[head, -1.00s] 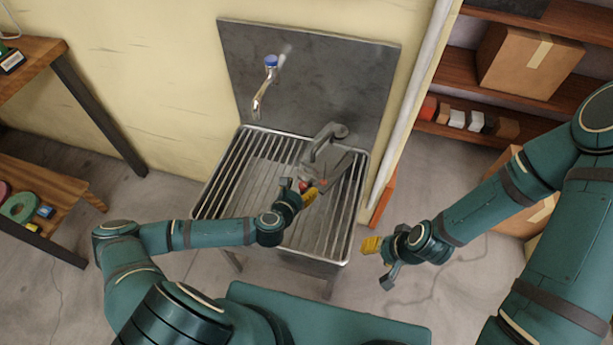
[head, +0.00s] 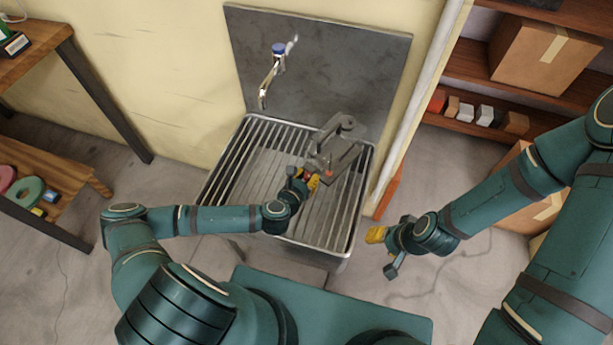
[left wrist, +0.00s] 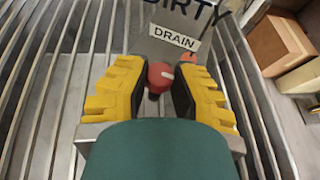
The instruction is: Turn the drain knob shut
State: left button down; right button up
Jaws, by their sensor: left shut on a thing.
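The drain knob (left wrist: 160,76) is red with a pale mark. It stands in front of a grey plate (left wrist: 160,45) with a "DRAIN" label (left wrist: 175,36) and the word "DIRTY". My left gripper (left wrist: 160,90) has its yellow-and-black fingers on both sides of the knob and is shut on it. In the head view my left gripper (head: 307,180) is over the sink basin, beside the grey plate (head: 343,160), and mostly hides the knob. My right gripper (head: 378,252) hangs to the right of the sink, away from it; its finger gap is unclear.
The slatted metal sink (head: 240,165) stands against the wall. A blue-topped tap (head: 272,70) is on its backsplash (head: 335,55). A small orange-red part (left wrist: 188,58) sits just right of the knob. Shelves with boxes (head: 545,55) are at right, a wooden table (head: 35,50) at left.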

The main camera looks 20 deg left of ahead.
pick_arm(q)
jog(key=shift+a+f+m+h, duration=0.1)
jog(key=shift+m+h, duration=0.4)
jog(key=m+g+h+b, duration=0.1)
jog(key=m+h, duration=0.1)
jog(key=m+g+h+b, duration=0.1)
jog(key=h, duration=0.1)
jog(key=shift+w+a+m, duration=0.15)
jog(key=shift+m, duration=0.25)
jog(key=shift+m+g+h+b, duration=0.4)
jog(key=shift+m+g+h, duration=0.2)
jog(key=shift+m+h, duration=0.2)
jog(key=shift+m+g+h, duration=0.9)
jog(key=shift+m+g, duration=0.1)
jog(key=shift+m, duration=0.1)
jog(key=c, duration=0.7)
grip_release()
jog(key=shift+c, duration=0.2)
jog(key=v, duration=1.2)
